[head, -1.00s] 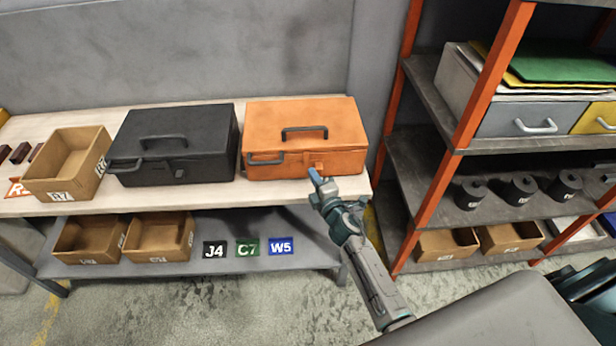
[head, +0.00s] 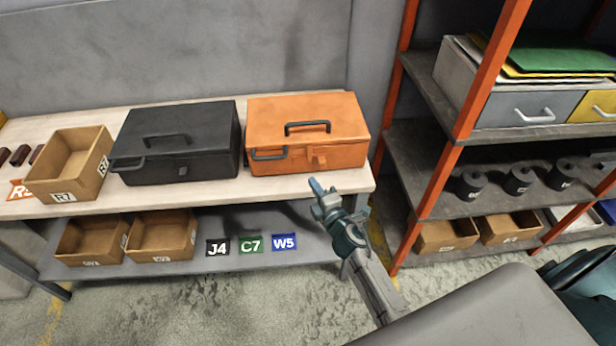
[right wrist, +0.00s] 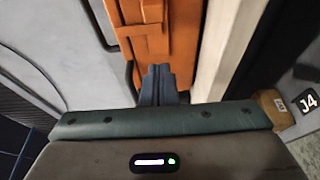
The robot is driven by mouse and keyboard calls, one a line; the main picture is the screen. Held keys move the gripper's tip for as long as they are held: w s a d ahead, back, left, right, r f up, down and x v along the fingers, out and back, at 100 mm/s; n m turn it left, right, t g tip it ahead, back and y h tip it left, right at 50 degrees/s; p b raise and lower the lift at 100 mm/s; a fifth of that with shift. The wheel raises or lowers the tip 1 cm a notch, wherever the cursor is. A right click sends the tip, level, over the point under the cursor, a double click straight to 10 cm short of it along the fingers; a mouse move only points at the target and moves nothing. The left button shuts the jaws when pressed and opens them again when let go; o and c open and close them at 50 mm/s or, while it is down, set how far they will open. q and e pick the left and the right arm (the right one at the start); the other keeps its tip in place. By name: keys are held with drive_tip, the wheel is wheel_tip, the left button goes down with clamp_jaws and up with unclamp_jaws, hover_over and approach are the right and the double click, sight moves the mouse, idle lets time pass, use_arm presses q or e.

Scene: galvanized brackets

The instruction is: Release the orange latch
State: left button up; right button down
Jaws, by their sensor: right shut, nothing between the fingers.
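The orange toolbox (head: 270,125) stands closed on the bench, with a dark handle on its lid and another dark handle on its front. Its orange latch (head: 319,159) is a small tab at the front, right of the front handle; I cannot tell whether it is released. My right gripper (head: 316,186) is shut and empty, just in front of and below the latch, apart from it. In the right wrist view the shut fingers (right wrist: 158,78) point at the box front (right wrist: 160,50), and the latch (right wrist: 152,12) shows near the top edge. My left gripper is not in view.
A black toolbox (head: 180,143) stands close left of the orange one, with a cardboard bin (head: 66,172) beyond it. The bench edge (head: 300,190) lies under my right gripper. An orange-posted shelf rack (head: 455,160) stands to the right.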

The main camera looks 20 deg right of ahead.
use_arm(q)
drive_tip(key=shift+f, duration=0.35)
use_arm(e)
drive_tip(key=shift+s+a, duration=0.15)
drive_tip(key=shift+s, duration=1.85)
drive_tip(key=s+d+f+m+g+h, duration=0.1)
drive_tip(key=s+f+m+g, duration=0.3)
drive_tip(key=f, duration=0.6)
drive_tip(key=s+d+f+m+g, duration=0.15)
drive_tip(key=s+f, duration=0.35)
drive_tip(key=f, duration=0.6)
drive_tip(key=s+d+f+m+g+h, duration=0.15)
drive_tip(key=s+f+m, duration=0.3)
drive_tip(key=f, duration=0.55)
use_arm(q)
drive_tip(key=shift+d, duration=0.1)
use_arm(e)
drive_tip(key=s+f+m+g, duration=0.2)
drive_tip(key=s+f, duration=0.4)
drive_tip(key=s, duration=0.5)
drive_tip(key=s+d+f+m+g, duration=0.1)
drive_tip(key=s+f+m+g, duration=0.2)
drive_tip(key=s, duration=0.9)
drive_tip(key=s+d+f+m+g, duration=0.1)
drive_tip(key=s+f+m+g, duration=0.2)
drive_tip(key=s+f, duration=0.6)
drive_tip(key=shift+s+d+f+g+y, duration=0.15)
drive_tip(key=shift+s+f+g+y, duration=0.15)
drive_tip(key=shift+s+g, duration=0.75)
